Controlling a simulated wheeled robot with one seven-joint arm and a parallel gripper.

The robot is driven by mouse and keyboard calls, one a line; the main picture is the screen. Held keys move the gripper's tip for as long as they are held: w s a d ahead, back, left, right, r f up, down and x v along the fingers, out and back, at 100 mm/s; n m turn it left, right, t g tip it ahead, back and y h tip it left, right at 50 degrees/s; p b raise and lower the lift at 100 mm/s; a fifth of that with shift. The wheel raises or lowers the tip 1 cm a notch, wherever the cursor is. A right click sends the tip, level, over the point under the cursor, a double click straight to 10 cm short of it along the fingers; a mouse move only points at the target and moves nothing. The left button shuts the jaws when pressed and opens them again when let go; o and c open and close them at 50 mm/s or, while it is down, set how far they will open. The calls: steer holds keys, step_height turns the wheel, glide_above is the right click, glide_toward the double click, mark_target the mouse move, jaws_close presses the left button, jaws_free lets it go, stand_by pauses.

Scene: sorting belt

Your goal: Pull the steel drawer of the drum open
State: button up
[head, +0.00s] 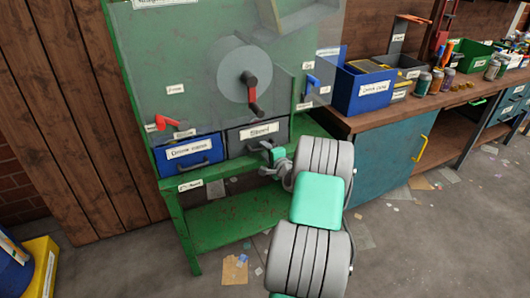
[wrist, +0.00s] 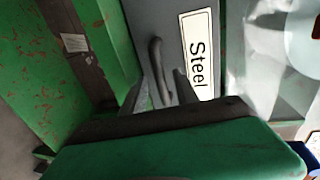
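The steel drawer (head: 240,143) is a dark grey front with a white label, low in the green drum machine and right of a blue drawer. It looks shut, about flush with its neighbour. In the wrist view its grey front (wrist: 188,12) carries the label "Steel" and a dark upright bar handle (wrist: 157,62). My gripper (head: 270,153) is at the right part of this drawer front. In the wrist view its two fingers (wrist: 165,85) stand apart, with the lower end of the handle showing between them. I cannot tell whether they touch it.
The blue drawer (head: 193,152) with its own handle sits to the left. Above are the drum's crank (head: 250,88), a red lever (head: 163,122) and a blue lever (head: 312,83). A green lower shelf (head: 225,220) runs beneath. A workbench (head: 385,155) with bins stands close on the right.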

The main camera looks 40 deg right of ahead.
steer(key=shift+w, duration=0.2)
steer(key=shift+c, duration=0.6)
jaws_close()
stand_by(0.7)
